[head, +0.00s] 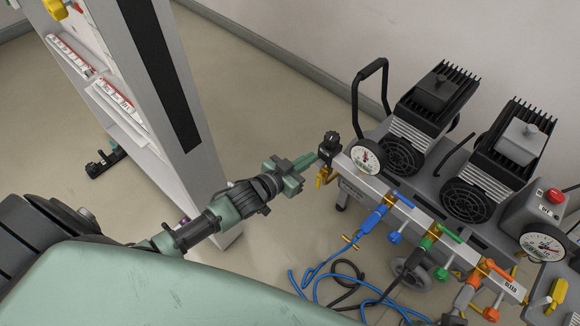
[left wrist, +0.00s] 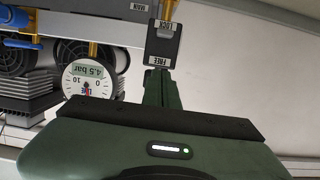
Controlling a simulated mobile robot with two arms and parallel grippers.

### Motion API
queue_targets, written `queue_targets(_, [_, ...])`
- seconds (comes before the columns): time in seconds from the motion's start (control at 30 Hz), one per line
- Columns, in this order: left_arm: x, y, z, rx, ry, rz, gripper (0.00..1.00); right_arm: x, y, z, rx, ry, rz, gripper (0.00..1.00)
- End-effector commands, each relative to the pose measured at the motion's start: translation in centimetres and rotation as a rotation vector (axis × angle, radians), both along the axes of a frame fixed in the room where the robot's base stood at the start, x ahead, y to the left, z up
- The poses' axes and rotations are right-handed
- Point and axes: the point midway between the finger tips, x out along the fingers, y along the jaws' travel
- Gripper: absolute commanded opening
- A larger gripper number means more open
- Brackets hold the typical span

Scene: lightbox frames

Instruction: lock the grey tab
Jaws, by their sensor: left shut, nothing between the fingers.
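My left gripper (head: 312,158) is shut and empty. Its green fingertips are close to a small black block with a knob (head: 329,147) at the left end of the compressor's manifold. In the left wrist view the fingers (left wrist: 159,76) point at a dark plate (left wrist: 164,44) lettered LOCK and FREE. The fingertips are at the FREE end; I cannot tell whether they touch it. My right gripper is not in view.
A pressure gauge (head: 365,157) sits just right of the block. It reads 4.5 bar in the left wrist view (left wrist: 89,80). Blue hoses (head: 327,276) lie on the floor. A grey post (head: 170,100) stands left.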

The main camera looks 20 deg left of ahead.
Motion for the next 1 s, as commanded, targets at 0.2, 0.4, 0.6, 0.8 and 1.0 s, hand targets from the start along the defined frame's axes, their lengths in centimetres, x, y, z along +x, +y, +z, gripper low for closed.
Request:
queue_targets(0.2, [-4.4, 1.6, 1.4, 0.000, 0.001, 0.000, 0.00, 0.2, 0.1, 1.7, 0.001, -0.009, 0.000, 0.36])
queue_targets(0.4, [-6.3, 2.3, 1.9, -0.001, -0.002, 0.000, 0.00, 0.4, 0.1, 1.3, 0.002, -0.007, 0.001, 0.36])
queue_targets(0.6, [-6.6, 2.4, 1.9, 0.000, -0.003, 0.000, 0.00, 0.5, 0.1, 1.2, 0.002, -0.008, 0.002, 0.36])
queue_targets(0.8, [-6.6, 2.4, 1.9, 0.000, -0.003, 0.000, 0.00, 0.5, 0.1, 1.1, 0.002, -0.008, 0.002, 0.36])
queue_targets(1.0, [-6.6, 2.4, 1.9, 0.000, -0.003, 0.000, 0.00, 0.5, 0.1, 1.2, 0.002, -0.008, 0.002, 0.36])
